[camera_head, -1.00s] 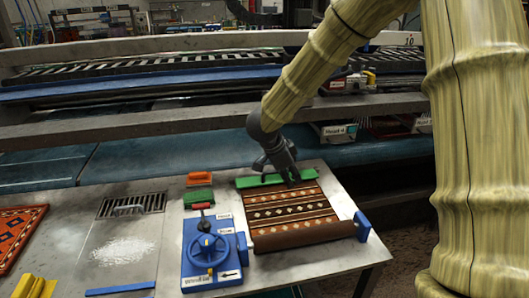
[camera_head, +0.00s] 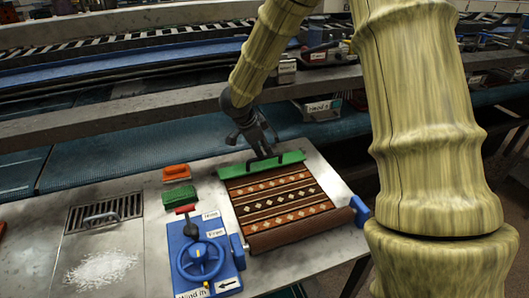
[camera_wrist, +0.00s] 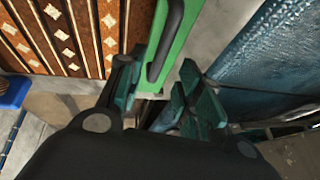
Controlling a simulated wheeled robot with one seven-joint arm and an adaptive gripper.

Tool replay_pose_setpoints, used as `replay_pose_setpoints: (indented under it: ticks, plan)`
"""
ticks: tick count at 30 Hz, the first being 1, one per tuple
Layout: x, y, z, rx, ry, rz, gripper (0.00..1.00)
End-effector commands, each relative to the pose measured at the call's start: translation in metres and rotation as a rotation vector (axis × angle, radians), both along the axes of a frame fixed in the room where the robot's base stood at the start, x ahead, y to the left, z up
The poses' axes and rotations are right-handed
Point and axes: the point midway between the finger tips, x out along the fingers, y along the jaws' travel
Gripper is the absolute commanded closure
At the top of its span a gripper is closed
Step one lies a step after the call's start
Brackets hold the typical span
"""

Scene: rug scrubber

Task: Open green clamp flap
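The green clamp flap (camera_head: 291,158) is a long bar lying across the far edge of the striped rug (camera_head: 280,200). It has a dark handle (camera_head: 268,161) along its middle. My gripper (camera_head: 262,150) is over the far side of the flap, close to the handle. In the wrist view the green flap (camera_wrist: 187,32) and its black handle (camera_wrist: 165,45) run up from between my gripper's spread fingers (camera_wrist: 158,88). The fingers are apart, one on each side of the flap's line. Whether either finger touches the flap or handle cannot be told.
A blue panel with a handwheel (camera_head: 200,259) stands left of the rug. An orange brush (camera_head: 176,171) and green brush (camera_head: 179,196) lie near it. A drain grate (camera_head: 104,213) and white powder (camera_head: 100,268) are further left. A blue conveyor (camera_head: 130,160) runs behind the table.

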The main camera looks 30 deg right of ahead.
Motion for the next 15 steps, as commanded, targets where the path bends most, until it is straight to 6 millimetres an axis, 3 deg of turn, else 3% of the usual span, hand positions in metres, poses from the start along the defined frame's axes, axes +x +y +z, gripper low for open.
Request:
replay_pose_setpoints:
  ticks: [6, 15]
  plan:
    - [0.003, -0.01, -0.023, 0.0, 0.0, 0.001, 0.65]
    - [0.004, -0.015, -0.034, 0.001, -0.001, 0.001, 0.65]
